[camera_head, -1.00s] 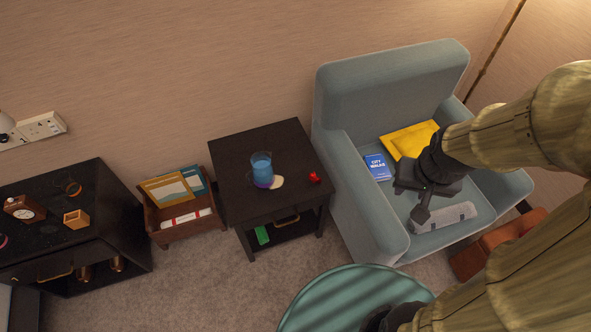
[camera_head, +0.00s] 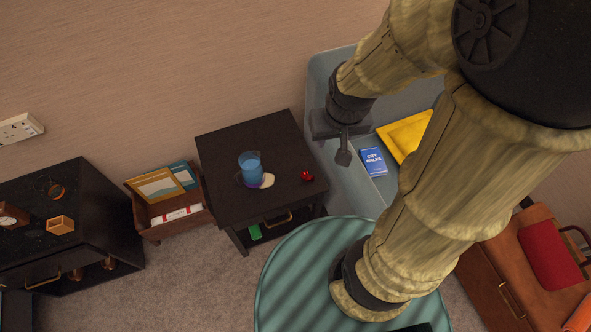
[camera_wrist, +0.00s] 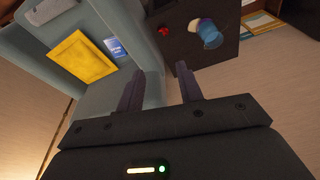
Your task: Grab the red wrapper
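The red wrapper (camera_head: 307,175) is a small crumpled red thing on the right part of the dark side table's top (camera_head: 228,143). It also shows in the wrist view (camera_wrist: 164,30), ahead of the fingers. My gripper (camera_head: 343,152) is above the armchair, to the right of the wrapper and apart from it. In the wrist view the two fingers of my gripper (camera_wrist: 159,70) stand apart with nothing between them, so it is open and empty.
A blue cup (camera_head: 250,166) stands on the same table, left of the wrapper, beside a pale round thing (camera_head: 266,181). The armchair (camera_head: 325,80) holds a yellow envelope (camera_head: 403,137) and blue book (camera_head: 373,161). A teal round table (camera_head: 285,270) is in front.

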